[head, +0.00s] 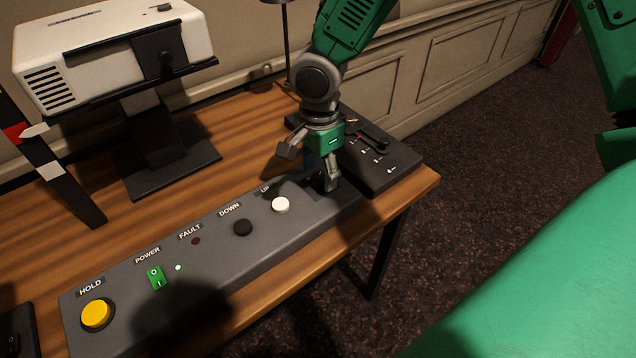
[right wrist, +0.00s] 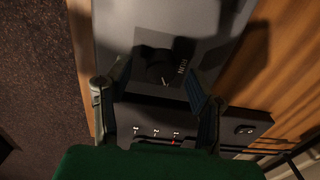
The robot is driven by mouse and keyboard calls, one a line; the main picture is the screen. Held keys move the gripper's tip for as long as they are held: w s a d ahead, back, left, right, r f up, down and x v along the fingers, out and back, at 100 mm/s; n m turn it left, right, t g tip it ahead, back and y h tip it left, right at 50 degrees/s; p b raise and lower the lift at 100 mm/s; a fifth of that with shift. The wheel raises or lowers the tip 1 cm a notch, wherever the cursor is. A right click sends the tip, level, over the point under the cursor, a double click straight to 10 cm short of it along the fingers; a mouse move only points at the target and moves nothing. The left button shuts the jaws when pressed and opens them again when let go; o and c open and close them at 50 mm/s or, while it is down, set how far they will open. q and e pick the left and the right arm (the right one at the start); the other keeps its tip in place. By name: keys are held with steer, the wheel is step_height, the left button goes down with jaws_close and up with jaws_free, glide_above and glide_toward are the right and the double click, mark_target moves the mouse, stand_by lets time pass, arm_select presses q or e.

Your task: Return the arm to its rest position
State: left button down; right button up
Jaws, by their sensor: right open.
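My right gripper (head: 309,168) hangs at the far right end of the long grey control panel (head: 225,265) in the head view. Its arm comes down from the top of the picture. In the right wrist view the two fingers of my right gripper (right wrist: 157,72) stand apart. A dark round knob (right wrist: 160,68) on the panel shows between them; whether the fingers touch it I cannot tell. In the head view the gripper hides most of that end of the panel. My left gripper is not in view.
The panel carries a yellow HOLD button (head: 96,314), a green POWER switch (head: 156,277), a black DOWN button (head: 242,227) and a white UP button (head: 280,204). A black slider box (head: 395,178) stands close behind the gripper. A white projector (head: 110,50) stands back left.

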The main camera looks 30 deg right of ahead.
steer(key=shift+f+b, duration=0.35)
steer(key=shift+f, duration=0.4)
